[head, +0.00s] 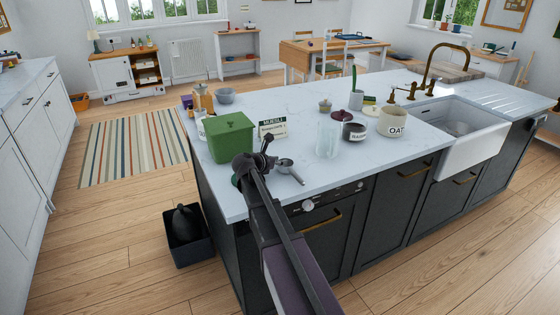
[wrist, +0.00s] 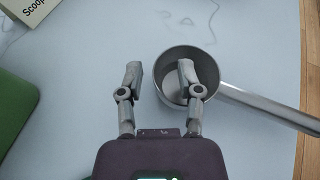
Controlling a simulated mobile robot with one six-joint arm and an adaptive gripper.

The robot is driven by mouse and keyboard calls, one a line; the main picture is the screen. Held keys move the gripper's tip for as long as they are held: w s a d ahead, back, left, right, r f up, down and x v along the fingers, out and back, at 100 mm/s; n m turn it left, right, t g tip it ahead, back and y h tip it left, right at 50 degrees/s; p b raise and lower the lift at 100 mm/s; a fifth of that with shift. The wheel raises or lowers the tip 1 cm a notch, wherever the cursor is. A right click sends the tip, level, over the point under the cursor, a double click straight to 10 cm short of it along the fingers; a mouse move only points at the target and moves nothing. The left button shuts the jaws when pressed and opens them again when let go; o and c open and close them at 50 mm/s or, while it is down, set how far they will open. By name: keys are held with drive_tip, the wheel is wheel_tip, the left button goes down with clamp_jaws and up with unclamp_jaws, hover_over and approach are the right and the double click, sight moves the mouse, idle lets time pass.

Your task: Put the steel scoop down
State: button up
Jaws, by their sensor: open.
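The steel scoop (head: 290,170) rests on the white island worktop, to the right of my gripper in the head view. In the wrist view the scoop (wrist: 163,81) shows its round bowl from above, with its handle running to the lower right. I cannot tell whether a finger touches the scoop. In the head view my gripper (head: 262,152) is low over the worktop's front edge.
A green lidded box (head: 230,137) stands close to my gripper's left. A muesli card (head: 273,129) stands behind. A clear glass jar (head: 326,138), a raisin jar (head: 354,131) and an oat jar (head: 394,121) stand to the right. The sink (head: 470,135) is further right. Worktop in front of the jars is clear.

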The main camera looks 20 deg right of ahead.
drive_tip(key=p+v, duration=0.4)
drive_tip(key=v, duration=0.7)
drive_tip(key=shift+s+r, duration=0.1)
drive_tip(key=shift+r, duration=0.05)
idle(0.5)
